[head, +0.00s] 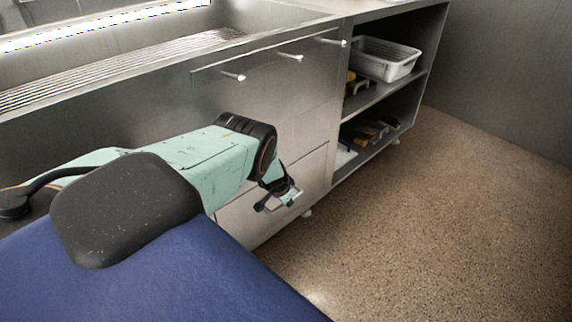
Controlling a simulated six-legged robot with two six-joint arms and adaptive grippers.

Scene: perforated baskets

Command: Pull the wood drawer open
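No drawer front here looks like wood; the fronts look like grey metal. A lower front (313,172) sits near the floor and is partly hidden behind my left arm. It looks closed. My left gripper (280,200) hangs in front of this lower front, with small dark and silvery finger parts. Whether it touches the front or a handle there, and whether it is open, is too small to tell. My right gripper is not in view.
A metal counter with a ribbed sink area (120,65) runs along the back. Open shelves (375,95) at the right hold a grey perforated basket (388,60) and several small items. The speckled brown floor (450,220) at the right is clear.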

